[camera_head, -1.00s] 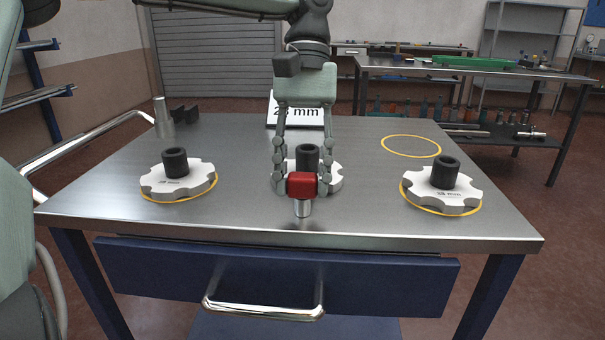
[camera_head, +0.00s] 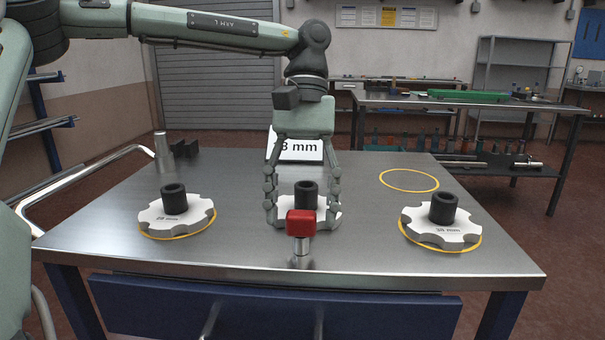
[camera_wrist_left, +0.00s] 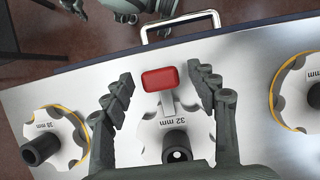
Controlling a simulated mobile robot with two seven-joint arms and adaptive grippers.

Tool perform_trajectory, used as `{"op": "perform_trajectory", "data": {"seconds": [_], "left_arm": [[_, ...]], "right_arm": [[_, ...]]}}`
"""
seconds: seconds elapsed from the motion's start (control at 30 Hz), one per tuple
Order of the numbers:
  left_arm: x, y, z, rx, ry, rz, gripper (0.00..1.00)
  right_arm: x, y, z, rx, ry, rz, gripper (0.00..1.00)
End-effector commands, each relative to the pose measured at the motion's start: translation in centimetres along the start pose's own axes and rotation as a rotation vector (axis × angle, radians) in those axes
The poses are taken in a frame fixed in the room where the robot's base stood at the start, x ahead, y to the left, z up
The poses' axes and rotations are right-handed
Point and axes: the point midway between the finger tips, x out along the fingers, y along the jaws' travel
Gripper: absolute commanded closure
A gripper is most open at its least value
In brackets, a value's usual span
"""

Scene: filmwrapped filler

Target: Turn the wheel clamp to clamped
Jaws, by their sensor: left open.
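In the left wrist view the red handle (camera_wrist_left: 164,79) sits on a grey lever (camera_wrist_left: 168,103) that reaches over the white wheel marked 32 mm (camera_wrist_left: 150,135). My left gripper (camera_head: 302,212) points down, open, one finger to each side of the handle. In the left wrist view, gaps show between the handle and both fingers. The gripper partly hides the middle wheel. My right gripper is out of view.
White wheels with black hubs lie at left (camera_head: 177,215) and right (camera_head: 441,226), each on a yellow ring. An empty yellow ring (camera_head: 409,180) is at back right. A sign (camera_head: 297,147) ending in "8 mm" stands behind my gripper. A blue drawer (camera_head: 270,312) is below.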

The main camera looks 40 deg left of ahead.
Motion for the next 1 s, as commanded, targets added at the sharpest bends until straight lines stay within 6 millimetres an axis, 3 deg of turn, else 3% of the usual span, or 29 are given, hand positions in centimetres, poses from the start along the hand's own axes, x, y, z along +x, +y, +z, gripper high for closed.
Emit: {"op": "perform_trajectory", "data": {"seconds": [0.3,0.5,0.7,1.0], "left_arm": [[-6.6,0.1,0.0,0.0,0.004,0.002,0.41],[-9.8,0.1,0.0,0.0,0.003,0.001,0.41],[-11.0,0.0,0.1,0.002,0.0,0.0,0.41],[-11.1,0.0,0.1,0.002,0.0,0.0,0.41]], "right_arm": [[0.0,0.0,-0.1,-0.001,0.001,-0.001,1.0],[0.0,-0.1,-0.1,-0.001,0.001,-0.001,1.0],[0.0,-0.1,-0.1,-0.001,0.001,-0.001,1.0],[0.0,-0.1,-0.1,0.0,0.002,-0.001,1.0]]}}
